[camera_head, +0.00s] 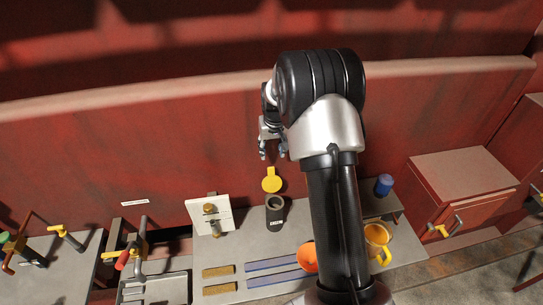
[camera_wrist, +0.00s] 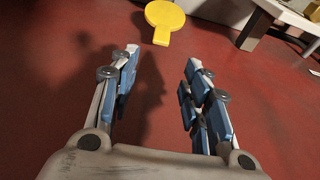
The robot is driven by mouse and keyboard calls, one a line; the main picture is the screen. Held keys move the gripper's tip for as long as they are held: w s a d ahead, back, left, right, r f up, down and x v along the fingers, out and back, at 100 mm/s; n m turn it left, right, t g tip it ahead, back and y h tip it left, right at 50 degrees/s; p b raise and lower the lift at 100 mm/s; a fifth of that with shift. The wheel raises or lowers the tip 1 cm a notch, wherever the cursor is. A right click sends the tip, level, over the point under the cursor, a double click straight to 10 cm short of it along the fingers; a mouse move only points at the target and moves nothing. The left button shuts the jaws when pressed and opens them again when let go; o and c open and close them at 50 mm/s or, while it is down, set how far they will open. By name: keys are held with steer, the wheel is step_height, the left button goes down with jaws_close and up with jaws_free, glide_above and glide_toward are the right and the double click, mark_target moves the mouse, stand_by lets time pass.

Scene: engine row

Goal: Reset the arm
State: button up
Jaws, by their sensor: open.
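My gripper (camera_head: 273,150) hangs above the bench, in front of the red wall, at the end of my black and silver arm. Its two blue-padded fingers are spread apart and nothing is between them, as the wrist view also shows (camera_wrist: 160,88). A yellow round tag with a short tab (camera_head: 271,180) appears just below the fingers in the head view. In the wrist view the yellow tag (camera_wrist: 165,18) lies ahead of the fingertips, apart from them.
A grey bench (camera_head: 240,255) carries a dark cylinder (camera_head: 275,212), a white plate with a brass fitting (camera_head: 209,214), an orange bowl (camera_head: 307,256), a yellow mug (camera_head: 377,243) and a blue cylinder (camera_head: 384,185). A red cabinet (camera_head: 463,185) stands right. Clamp-like tools (camera_head: 135,250) are left.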

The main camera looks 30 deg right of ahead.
steer(key=shift+s+r, duration=0.1)
steer(key=shift+r, duration=0.3)
steer(key=s+a+r+n+t+b, duration=0.1)
steer(key=s+a+r+b, duration=0.3)
steer(key=s+a+b, duration=0.3)
steer(key=s+a+r+n+b, duration=0.1)
steer(key=s+a+r+b, duration=0.35)
steer(key=s, duration=0.55)
steer(key=s+a+f+b, duration=0.3)
steer(key=s+f+b, duration=0.1)
steer(key=s, duration=0.5)
steer(key=s+a+f+n+t+b, duration=0.1)
steer(key=s+a+f+b, duration=0.2)
steer(key=s, duration=0.7)
step_height(320, 180, down, 2)
steer(key=shift+s+a+f+y+b, duration=0.2)
steer(key=shift+s+a+y+b, duration=0.15)
steer(key=shift+b, duration=0.8)
steer(key=shift+w, duration=0.15)
